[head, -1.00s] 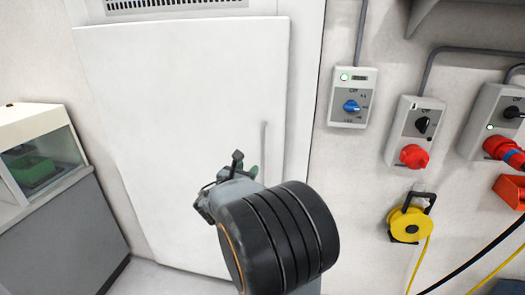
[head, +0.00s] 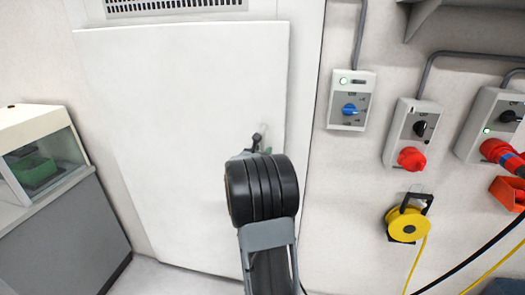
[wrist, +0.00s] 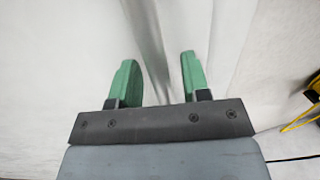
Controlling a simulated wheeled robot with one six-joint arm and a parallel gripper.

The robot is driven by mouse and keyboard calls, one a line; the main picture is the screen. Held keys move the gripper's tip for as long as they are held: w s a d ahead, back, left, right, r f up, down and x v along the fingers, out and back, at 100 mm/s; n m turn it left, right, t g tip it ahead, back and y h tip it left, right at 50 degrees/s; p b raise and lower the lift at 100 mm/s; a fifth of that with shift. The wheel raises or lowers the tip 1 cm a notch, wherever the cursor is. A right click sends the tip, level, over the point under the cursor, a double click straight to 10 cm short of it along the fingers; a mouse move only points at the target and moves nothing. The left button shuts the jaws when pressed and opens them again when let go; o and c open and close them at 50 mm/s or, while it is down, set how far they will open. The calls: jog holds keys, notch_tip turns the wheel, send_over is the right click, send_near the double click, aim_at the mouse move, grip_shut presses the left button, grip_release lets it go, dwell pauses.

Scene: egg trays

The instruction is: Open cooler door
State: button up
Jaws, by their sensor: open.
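The white cooler door (head: 180,130) fills the middle of the head view and looks closed. Its vertical handle (wrist: 155,60) shows in the wrist view as a pale grey bar between my two green fingers. My gripper (wrist: 158,60) is open, with clear space on both sides of the bar. I cannot tell how deep the handle sits between the fingers. In the head view my own wrist hides most of the gripper and handle, near the door's right edge.
A grey switch box with a blue knob (head: 349,108) is on the wall right of the door. Further right are boxes with red plugs (head: 411,158) and a yellow cable reel (head: 407,225). A glass-fronted cabinet (head: 42,160) stands at the left.

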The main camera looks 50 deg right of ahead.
jog(key=shift+w+d, duration=0.1)
jog(key=shift+d, duration=0.1)
jog(key=shift+c, duration=0.3)
grip_shut()
